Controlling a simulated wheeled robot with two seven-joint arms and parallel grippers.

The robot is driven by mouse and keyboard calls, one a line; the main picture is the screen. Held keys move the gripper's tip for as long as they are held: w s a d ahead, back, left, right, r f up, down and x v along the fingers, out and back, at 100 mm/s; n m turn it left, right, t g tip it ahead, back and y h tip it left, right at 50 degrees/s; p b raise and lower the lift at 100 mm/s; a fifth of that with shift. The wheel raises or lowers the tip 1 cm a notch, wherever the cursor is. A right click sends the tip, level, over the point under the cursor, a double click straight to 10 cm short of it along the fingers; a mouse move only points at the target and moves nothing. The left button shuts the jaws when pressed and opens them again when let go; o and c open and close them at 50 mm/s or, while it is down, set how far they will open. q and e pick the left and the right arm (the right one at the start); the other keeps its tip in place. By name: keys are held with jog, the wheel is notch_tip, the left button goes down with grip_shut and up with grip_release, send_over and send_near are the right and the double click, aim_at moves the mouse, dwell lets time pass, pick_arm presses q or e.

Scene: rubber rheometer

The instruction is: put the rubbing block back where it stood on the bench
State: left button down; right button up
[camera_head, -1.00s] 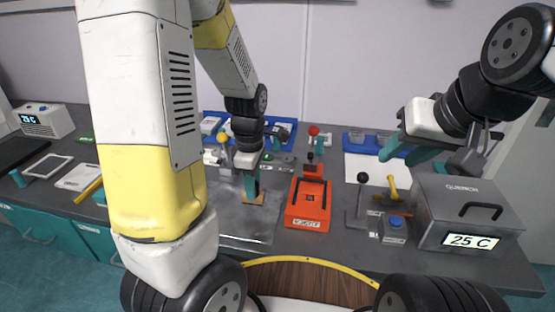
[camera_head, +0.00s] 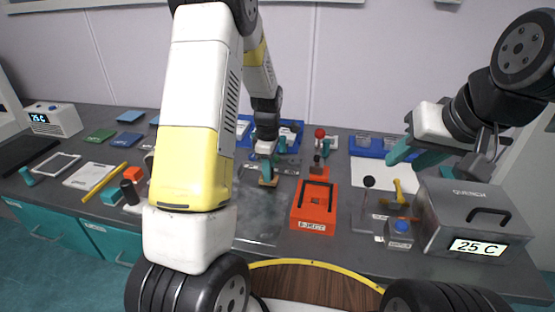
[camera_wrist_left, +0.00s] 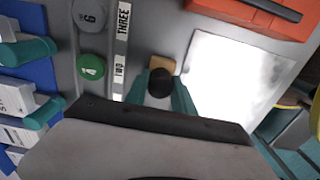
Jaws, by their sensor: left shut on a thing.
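The rubbing block has a tan base (camera_head: 268,182) and a dark round knob, which shows in the left wrist view (camera_wrist_left: 160,83). My left gripper (camera_head: 267,170) is shut on the rubbing block, with its teal fingers on either side of the knob. The block is over the dark bench, behind the shiny clear sheet (camera_head: 258,215) and left of the red box. Whether its base touches the bench cannot be told. My right gripper (camera_head: 402,157) is open and empty, above the bench at the right.
The red box (camera_head: 314,208) stands close to the right of the block. Green (camera_wrist_left: 90,67) and grey (camera_wrist_left: 90,14) round pieces sit beside a labelled strip (camera_wrist_left: 121,45). A blue tray (camera_head: 288,130) lies behind.

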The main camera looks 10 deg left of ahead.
pick_arm(q)
jog(key=shift+f, duration=0.15)
jog(key=c, duration=1.1)
grip_release()
jog(key=shift+o, duration=0.2)
notch_tip(320, 180, up, 13)
jog(key=s+r+m+t, duration=0.2)
jog(key=s+r+m, duration=0.2)
jog(key=s+m, duration=0.2)
jog(key=s+d+r+m+t+h, duration=0.1)
jog(key=s+r+m, duration=0.3)
jog(key=s, duration=0.6)
jog(key=s+d+r+m+t+h, duration=0.1)
jog(key=s+r+m+t, duration=0.2)
jog(key=s+r+m, duration=0.2)
jog(key=shift+s+m, duration=1.6)
jog(key=shift+s, duration=0.05)
jog(key=shift+d, duration=0.1)
